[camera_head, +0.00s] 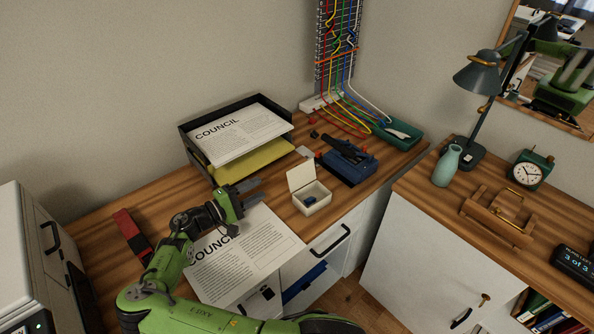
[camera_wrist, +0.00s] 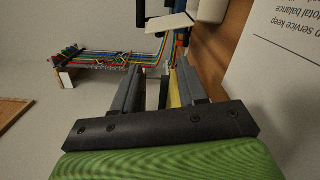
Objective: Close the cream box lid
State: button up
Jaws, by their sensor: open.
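The cream box (camera_head: 318,206) stands on the wooden desk near its front edge. Its cream lid (camera_head: 302,175) is open, standing up from the left-rear edge and leaning back. A small dark blue object lies inside the box. My gripper (camera_head: 256,191) is open and empty, to the left of the box and apart from it, above the printed sheet. In the wrist view, my two grey fingers (camera_wrist: 158,86) are spread apart. A pale panel at the top, apparently the lid (camera_wrist: 170,23), shows beyond the fingertips, with part of the box at the picture's top edge.
A black paper tray (camera_head: 190,150) with sheets and a yellow folder stands behind my gripper. A blue device (camera_head: 350,160) sits behind the box on the right. Coloured cables (camera_head: 345,95) and a green tray (camera_head: 400,140) are farther back. A printed sheet (camera_head: 265,240) lies under my arm.

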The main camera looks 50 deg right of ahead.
aim_at(297, 168)
jog(key=s+d, duration=0.1)
jog(key=d, duration=0.4)
jog(key=d+b, duration=0.1)
jog(key=d, duration=0.4)
jog(key=s+d+b, duration=0.1)
jog(key=d, duration=0.4)
jog(key=shift+s, duration=0.35)
grip_shut()
